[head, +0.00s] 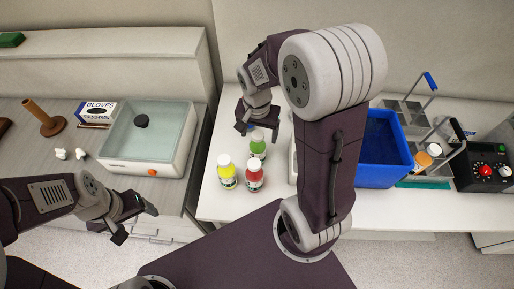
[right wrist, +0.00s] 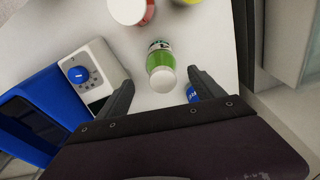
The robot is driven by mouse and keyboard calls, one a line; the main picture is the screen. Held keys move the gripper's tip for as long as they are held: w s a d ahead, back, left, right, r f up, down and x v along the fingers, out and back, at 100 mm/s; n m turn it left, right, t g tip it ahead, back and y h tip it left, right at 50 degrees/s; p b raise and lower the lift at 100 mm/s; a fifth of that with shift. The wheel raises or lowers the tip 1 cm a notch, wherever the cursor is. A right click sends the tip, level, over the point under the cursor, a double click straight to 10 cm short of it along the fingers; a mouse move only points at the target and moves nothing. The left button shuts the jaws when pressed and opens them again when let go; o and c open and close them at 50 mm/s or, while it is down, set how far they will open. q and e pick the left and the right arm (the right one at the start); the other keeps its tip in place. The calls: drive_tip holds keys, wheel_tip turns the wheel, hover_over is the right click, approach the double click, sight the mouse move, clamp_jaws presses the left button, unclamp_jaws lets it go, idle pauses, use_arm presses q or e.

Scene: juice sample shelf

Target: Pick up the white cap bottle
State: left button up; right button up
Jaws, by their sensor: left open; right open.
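Several bottles with white caps stand on the white counter: a yellow one (head: 228,180), a red one (head: 254,180) and a green one (head: 258,150). In the right wrist view the green bottle (right wrist: 160,57) stands ahead of the gap between my right fingers, its white cap toward me. The red bottle (right wrist: 148,14) shows beyond it, cut off by the top edge. My right gripper (head: 258,118) is open and empty, just behind the green bottle in the head view. My left gripper (head: 133,222) is open and empty, far left of the bottles.
A blue item (right wrist: 192,93) is partly hidden by my right finger. A white device with a blue knob (right wrist: 90,72) and a blue bin (head: 381,150) stand to one side. A water bath (head: 148,150) is at left. My right arm hides part of the counter.

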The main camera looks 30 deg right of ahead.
sight(258, 149)
drive_tip(key=f, duration=0.4)
drive_tip(key=shift+w+d+f, duration=0.1)
drive_tip(key=shift+w+f, duration=0.15)
drive_tip(key=shift+f, duration=0.15)
drive_tip(key=shift+w+f, duration=0.1)
drive_tip(key=shift+f, duration=0.05)
clamp_jaws()
